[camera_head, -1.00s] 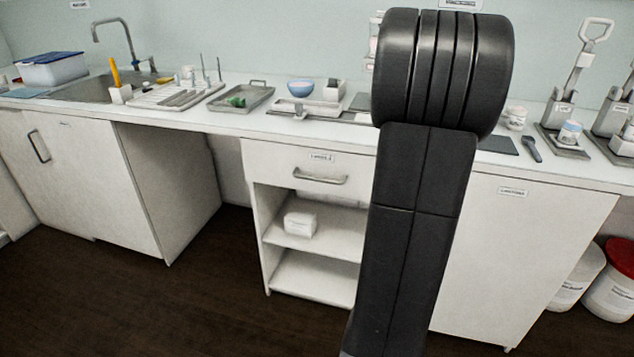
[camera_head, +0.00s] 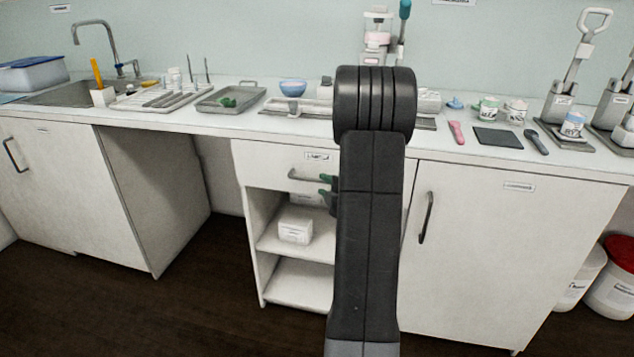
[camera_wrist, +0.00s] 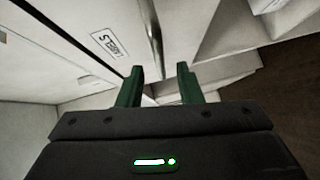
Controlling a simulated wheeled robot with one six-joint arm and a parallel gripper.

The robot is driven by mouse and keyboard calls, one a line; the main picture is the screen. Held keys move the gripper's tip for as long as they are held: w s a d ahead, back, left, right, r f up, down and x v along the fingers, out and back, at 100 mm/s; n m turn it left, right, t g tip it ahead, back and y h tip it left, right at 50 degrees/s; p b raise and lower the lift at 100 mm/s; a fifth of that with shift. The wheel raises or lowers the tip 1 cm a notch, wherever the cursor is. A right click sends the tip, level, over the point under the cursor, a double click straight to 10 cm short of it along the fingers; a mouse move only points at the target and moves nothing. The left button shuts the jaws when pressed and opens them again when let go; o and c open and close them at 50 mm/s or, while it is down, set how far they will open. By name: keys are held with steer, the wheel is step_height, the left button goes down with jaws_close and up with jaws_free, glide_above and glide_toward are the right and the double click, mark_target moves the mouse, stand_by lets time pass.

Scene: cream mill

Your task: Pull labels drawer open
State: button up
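The labels drawer (camera_head: 265,163) is the white front under the worktop, left of my arm in the head view. It looks shut. Its label (camera_head: 317,156) also shows in the wrist view (camera_wrist: 108,44). The grey bar handle (camera_head: 300,177) is partly hidden at its right end by my gripper and arm. My gripper (camera_head: 326,187) has green fingertips at the handle's right end. In the wrist view my gripper (camera_wrist: 159,76) is open, its fingers apart, with the handle (camera_wrist: 154,30) running toward the gap between them. I cannot tell whether they touch it.
Open shelves with a white box (camera_head: 295,231) lie below the drawer. A cupboard door (camera_head: 480,250) with a vertical handle stands to the right. The worktop above holds a tray (camera_head: 228,104), a blue bowl (camera_head: 293,87) and jars. Open floor (camera_head: 190,290) lies in front.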

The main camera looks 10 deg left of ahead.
mark_target(319, 181)
steer(key=x, duration=0.5)
steer(key=shift+s, duration=0.1)
jaws_close()
